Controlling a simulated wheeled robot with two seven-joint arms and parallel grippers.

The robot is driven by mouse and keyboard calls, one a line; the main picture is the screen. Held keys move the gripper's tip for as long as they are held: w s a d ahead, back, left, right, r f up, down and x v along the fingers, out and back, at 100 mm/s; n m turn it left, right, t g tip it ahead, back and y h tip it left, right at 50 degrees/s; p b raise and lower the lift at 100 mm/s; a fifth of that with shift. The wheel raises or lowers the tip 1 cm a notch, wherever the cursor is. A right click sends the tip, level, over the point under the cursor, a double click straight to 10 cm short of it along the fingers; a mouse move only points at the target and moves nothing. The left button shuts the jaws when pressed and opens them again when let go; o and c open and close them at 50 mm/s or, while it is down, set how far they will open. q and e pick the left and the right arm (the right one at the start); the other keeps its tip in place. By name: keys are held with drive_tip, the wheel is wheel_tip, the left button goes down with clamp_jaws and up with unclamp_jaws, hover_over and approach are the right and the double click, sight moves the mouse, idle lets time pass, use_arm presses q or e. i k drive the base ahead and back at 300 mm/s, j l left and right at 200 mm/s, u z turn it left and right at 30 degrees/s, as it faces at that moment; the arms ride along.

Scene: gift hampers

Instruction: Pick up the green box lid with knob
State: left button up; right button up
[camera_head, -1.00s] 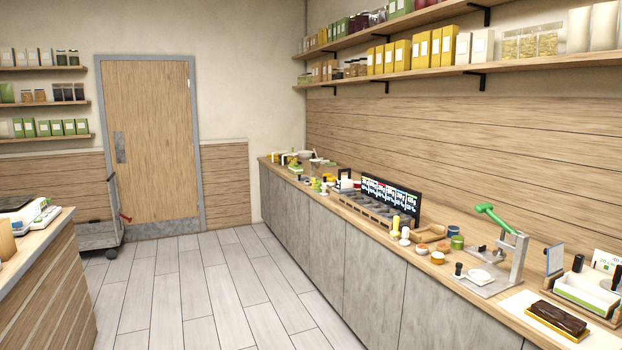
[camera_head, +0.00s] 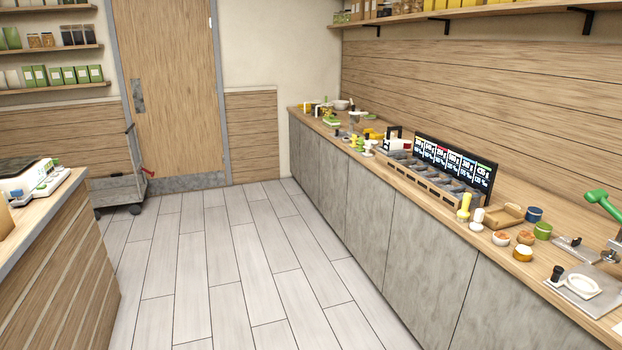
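A small flat green item (camera_head: 332,122) lies near the far end of the long counter on the right; it may be the green box lid, but it is too small to tell whether it has a knob. Neither of my grippers shows in the head view.
The long counter (camera_head: 510,262) along the right wall holds a bin rack with a lit screen (camera_head: 452,162), small jars (camera_head: 522,253) and a green-handled press (camera_head: 600,203). A second counter (camera_head: 60,215) stands at left. A grey cart (camera_head: 118,190) stands by the door (camera_head: 174,90). The tiled floor (camera_head: 230,265) between is clear.

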sight(331, 118)
drive_tip(key=i+u, duration=0.4)
drive_tip(key=i, duration=1.3)
drive_tip(key=i+j, duration=0.1)
drive_tip(key=i, duration=1.6)
drive_tip(key=i+z, duration=0.1)
drive_tip(key=i, duration=0.45)
drive_tip(key=i+j, duration=0.1)
drive_tip(key=i, duration=0.5)
drive_tip(key=i+j+z, duration=0.15)
drive_tip(key=i, duration=0.4)
